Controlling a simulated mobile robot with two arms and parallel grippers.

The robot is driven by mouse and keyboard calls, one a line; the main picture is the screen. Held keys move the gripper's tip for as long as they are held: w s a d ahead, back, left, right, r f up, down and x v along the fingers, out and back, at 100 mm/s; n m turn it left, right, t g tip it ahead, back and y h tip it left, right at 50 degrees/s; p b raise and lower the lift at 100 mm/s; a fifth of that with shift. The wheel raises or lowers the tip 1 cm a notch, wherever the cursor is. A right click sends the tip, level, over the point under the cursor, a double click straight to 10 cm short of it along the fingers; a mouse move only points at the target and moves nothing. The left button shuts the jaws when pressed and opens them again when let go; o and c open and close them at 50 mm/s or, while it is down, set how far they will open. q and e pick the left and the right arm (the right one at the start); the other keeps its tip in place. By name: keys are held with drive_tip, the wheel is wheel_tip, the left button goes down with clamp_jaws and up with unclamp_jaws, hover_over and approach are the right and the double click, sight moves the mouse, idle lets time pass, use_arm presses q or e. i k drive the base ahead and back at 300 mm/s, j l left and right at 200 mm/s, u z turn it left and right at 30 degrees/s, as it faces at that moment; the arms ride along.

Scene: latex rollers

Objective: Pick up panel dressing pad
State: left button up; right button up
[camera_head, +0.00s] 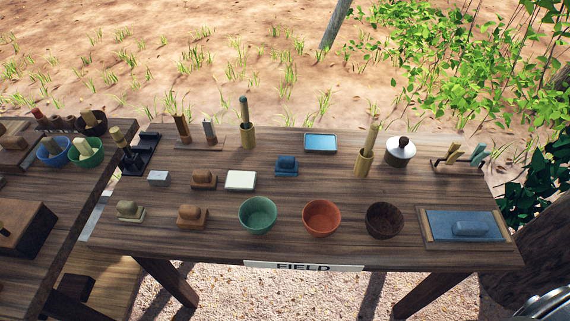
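A blue block-shaped pad (472,230) lies on a flat blue panel (440,218) with wooden side edges, at the right end of the table (335,252). It looks like the panel dressing pad, but no label on it is readable. Other pad-like blocks with grips are a blue one (286,166), a green one (130,211) and two brown ones, at the back (204,180) and at the front (192,216). Neither of my grippers is in view, and nothing touches the pads.
Green (257,215), orange (321,217) and dark brown (384,220) bowls stand along the front. A second table (60,190) is at left. A tree trunk (540,250) is close at right.

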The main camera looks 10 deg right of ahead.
sight(286, 165)
drive_tip(key=i+j+z, duration=0.2)
drive_tip(key=j, duration=0.3)
drive_tip(key=j+z, duration=0.2)
drive_tip(key=j, duration=0.3)
drive_tip(key=i+j+z, duration=0.2)
drive_tip(key=j, duration=0.35)
drive_tip(key=k, duration=0.1)
